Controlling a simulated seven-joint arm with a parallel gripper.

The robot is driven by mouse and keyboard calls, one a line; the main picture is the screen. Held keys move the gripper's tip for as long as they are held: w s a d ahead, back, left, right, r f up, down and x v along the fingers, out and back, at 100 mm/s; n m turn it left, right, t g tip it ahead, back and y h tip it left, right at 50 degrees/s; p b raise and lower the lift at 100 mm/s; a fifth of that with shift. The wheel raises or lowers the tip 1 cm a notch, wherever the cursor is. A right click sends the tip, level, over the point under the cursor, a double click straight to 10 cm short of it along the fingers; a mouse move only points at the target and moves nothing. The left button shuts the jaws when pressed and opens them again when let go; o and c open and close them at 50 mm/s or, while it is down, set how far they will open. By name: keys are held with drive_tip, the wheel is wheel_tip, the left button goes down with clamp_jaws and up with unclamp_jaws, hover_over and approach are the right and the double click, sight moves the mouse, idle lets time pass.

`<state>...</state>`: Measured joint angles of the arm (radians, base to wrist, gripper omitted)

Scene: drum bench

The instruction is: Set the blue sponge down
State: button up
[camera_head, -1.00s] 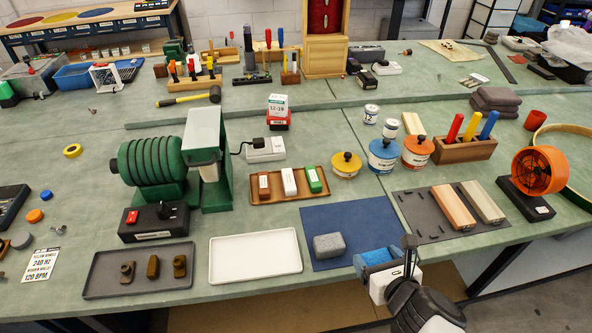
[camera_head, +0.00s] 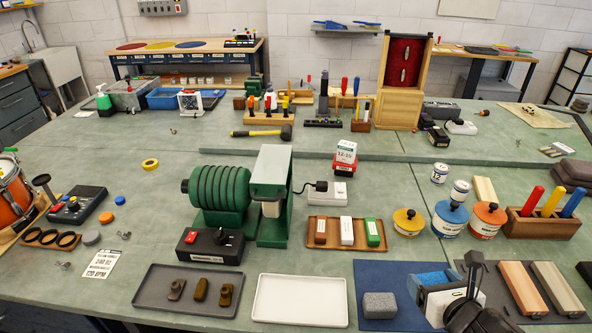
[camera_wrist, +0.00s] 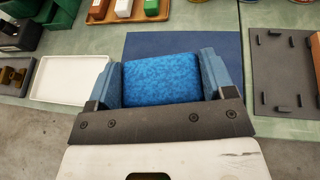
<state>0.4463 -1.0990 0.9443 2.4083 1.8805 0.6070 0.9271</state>
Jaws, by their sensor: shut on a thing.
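The blue sponge (camera_head: 436,278) is between the jaws of my gripper (camera_head: 438,283) at the front of the bench in the head view. In the wrist view the sponge (camera_wrist: 147,80) fills the space between the two blue-grey fingers of my gripper (camera_wrist: 160,78), which is shut on it. In the head view the sponge overlaps the right part of a dark blue mat (camera_head: 368,273). The mat (camera_wrist: 195,43) shows beyond the sponge in the wrist view. I cannot tell whether the sponge touches the mat; its underside is hidden.
A grey sponge (camera_head: 379,306) lies on the mat, left of my gripper. An empty white tray (camera_head: 300,301) is further left. A dark board (camera_head: 549,314) with two blocks (camera_head: 521,288) stands close on the right. Lidded pots (camera_head: 450,218) stand behind.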

drive_tip(key=w+a+r+n+y, duration=0.1)
drive_tip(key=w+a+r, duration=0.2)
drive_tip(key=w, duration=0.7)
drive_tip(key=w+a+r+n+g+y, duration=0.1)
drive_tip(key=w+a+r+y, duration=0.15)
drive_tip(key=w, duration=0.85)
drive_tip(key=w+a+r+n, duration=0.2)
drive_tip(key=w+r, duration=0.1)
drive_tip(key=w, duration=0.7)
drive_tip(key=w+a+f+n+g+y, duration=0.1)
drive_tip(key=w+a+f, duration=0.2)
drive_tip(key=w+a, duration=0.5)
drive_tip(key=w+a+f+n+y, duration=0.1)
drive_tip(key=w+a+f, duration=0.2)
drive_tip(key=w+a, duration=0.6)
drive_tip(key=w+a+f+n+g+y, duration=0.1)
drive_tip(key=w+a+f, duration=0.2)
drive_tip(key=w+a, duration=0.6)
drive_tip(key=shift+w+f+g+y, duration=0.3)
drive_tip(key=shift+w+f+y, duration=0.05)
drive_tip(key=shift+w, duration=0.4)
drive_tip(key=shift+f, duration=0.1)
drive_tip(key=shift+f, duration=3.05)
drive_tip(key=shift+f, duration=0.1)
drive_tip(key=shift+f, duration=1.8)
